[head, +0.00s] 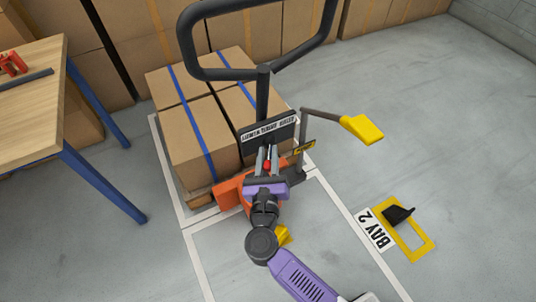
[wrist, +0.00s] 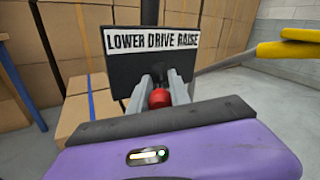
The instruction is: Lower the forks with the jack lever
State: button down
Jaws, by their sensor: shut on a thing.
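The orange pallet jack (head: 229,190) stands under a load of boxes, with its black loop handle (head: 262,92) rising above. A black plate (wrist: 108,63) on the handle reads "LOWER DRIVE RAISE" on a white label (wrist: 152,38). The jack lever's red knob (wrist: 160,98) sits in front of this plate; it also shows in the head view (head: 267,165). My gripper (head: 267,160) is shut on the red knob, with its grey fingers on either side; it also shows in the wrist view (wrist: 161,92). The lever's shaft behind the knob is mostly hidden.
Strapped boxes (head: 196,130) stand on the pallet. A yellow pedal on a grey arm (head: 362,128) sticks out right of the jack. A table (head: 30,95) is at left.

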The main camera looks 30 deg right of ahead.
jog(key=shift+s, duration=0.1)
dwell(0.3)
jog(key=d+n+y+b, duration=0.1)
jog(key=n+y, duration=0.1)
jog(key=y, duration=0.1)
jog(key=n+t+y+b, duration=0.1)
jog(key=n+y, duration=0.1)
jog(key=d+n+t+y+b, duration=0.1)
jog(key=y, duration=0.2)
jog(key=shift+s+d+n+y, duration=0.3)
jog(key=shift+s+d+n, duration=0.05)
jog(key=shift+n, duration=0.05)
dwell(0.3)
jog(key=c, duration=1.2)
grip_release()
